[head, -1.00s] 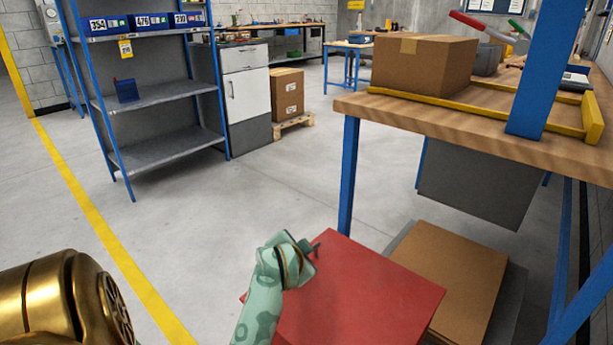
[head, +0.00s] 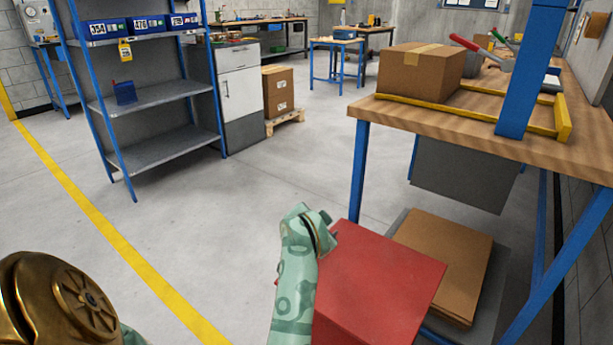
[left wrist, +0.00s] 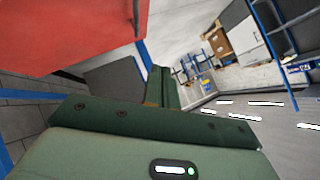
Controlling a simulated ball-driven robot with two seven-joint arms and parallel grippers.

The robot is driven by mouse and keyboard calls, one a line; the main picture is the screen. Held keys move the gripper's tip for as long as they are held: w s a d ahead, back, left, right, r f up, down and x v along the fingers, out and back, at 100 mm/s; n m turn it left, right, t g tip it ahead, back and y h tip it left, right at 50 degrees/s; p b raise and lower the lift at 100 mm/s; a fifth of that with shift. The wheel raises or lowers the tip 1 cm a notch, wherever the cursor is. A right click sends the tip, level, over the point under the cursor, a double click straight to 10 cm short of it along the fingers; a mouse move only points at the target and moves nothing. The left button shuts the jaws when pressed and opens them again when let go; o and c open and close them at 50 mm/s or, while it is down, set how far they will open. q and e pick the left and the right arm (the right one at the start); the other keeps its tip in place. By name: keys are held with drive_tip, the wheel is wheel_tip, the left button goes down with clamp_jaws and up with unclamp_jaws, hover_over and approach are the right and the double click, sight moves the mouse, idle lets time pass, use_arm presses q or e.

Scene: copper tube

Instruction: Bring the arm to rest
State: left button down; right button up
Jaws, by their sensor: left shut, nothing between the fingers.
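My left gripper (head: 325,232) is at the end of a patchy green arm that rises from the bottom of the head view. It appears over the rear left corner of a red box, with clear floor behind it. In the left wrist view its dark green fingers (left wrist: 160,88) are together, with nothing between them. The red surface fills the upper left of that view, apart from the fingers. My right gripper is in neither view. No copper tube shows.
The red box (head: 385,285) is close in front. A workbench (head: 460,122) with blue legs stands right, carrying a cardboard box (head: 420,70). Flat brown cardboard (head: 450,265) lies below it. A blue-framed shelf (head: 155,150) stands left. Open grey floor lies between.

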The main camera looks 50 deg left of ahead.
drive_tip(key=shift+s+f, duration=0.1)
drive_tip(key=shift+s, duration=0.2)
